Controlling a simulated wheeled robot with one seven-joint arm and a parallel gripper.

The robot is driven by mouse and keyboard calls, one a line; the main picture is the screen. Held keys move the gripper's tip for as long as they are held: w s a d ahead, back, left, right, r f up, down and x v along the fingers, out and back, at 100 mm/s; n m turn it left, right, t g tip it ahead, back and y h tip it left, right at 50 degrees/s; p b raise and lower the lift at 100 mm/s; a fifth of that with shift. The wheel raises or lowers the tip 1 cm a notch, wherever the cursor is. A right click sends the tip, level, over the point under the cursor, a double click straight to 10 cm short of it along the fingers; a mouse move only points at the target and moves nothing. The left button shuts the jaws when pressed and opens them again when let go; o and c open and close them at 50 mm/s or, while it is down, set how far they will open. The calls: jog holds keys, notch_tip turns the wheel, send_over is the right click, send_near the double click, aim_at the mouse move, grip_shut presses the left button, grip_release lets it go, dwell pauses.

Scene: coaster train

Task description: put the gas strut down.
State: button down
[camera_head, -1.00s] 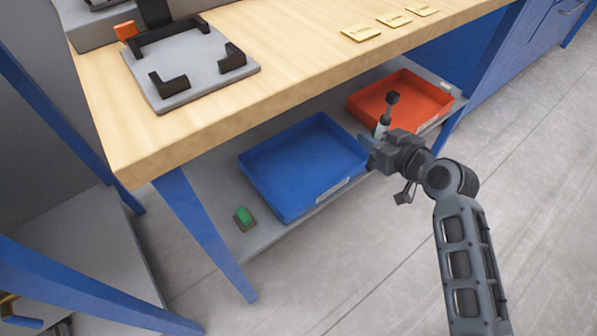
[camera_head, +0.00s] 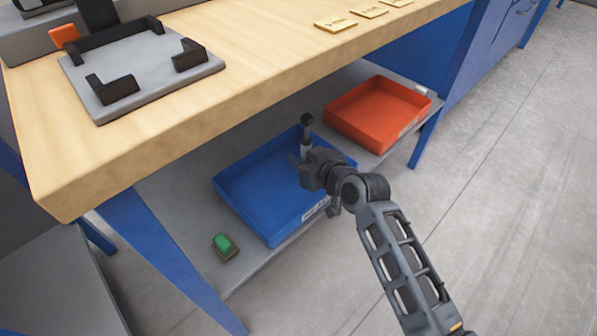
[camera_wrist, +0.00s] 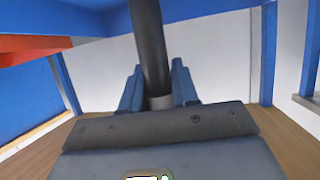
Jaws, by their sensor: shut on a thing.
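The gas strut (camera_head: 306,131) has a dark end and a pale section, and it stands roughly upright in my gripper (camera_head: 305,164). In the wrist view the strut's dark tube (camera_wrist: 150,45) rises between the two blue fingers of my gripper (camera_wrist: 158,88), which is shut on it. In the head view my gripper is over the right part of the blue tray (camera_head: 252,179) on the lower shelf. The strut's lower end is hidden behind the gripper.
A red tray (camera_head: 376,112) stands on the same shelf to the right. A green block (camera_head: 223,244) lies at the shelf's front left. The wooden tabletop (camera_head: 190,120) overhangs the shelf and carries a grey fixture (camera_head: 150,82) and brass plates (camera_head: 368,12).

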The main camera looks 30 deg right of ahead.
jog(key=shift+w+a+f+b, duration=0.15)
jog(key=shift+f+b, duration=0.25)
jog(key=shift+f, duration=0.7)
jog(key=shift+w+a+f+b, duration=0.15)
jog(key=shift+f+b, duration=0.25)
jog(key=shift+f, duration=0.65)
jog(key=shift+s, duration=0.1)
jog(key=shift+f, duration=0.15)
jog(key=c, duration=0.8)
grip_release()
jog(key=shift+c, duration=0.2)
jog(key=shift+s+r, duration=0.25)
jog(key=p+v, duration=0.2)
jog(key=v, duration=0.9)
jog(key=shift+s, duration=0.25)
jog(key=shift+d, duration=0.1)
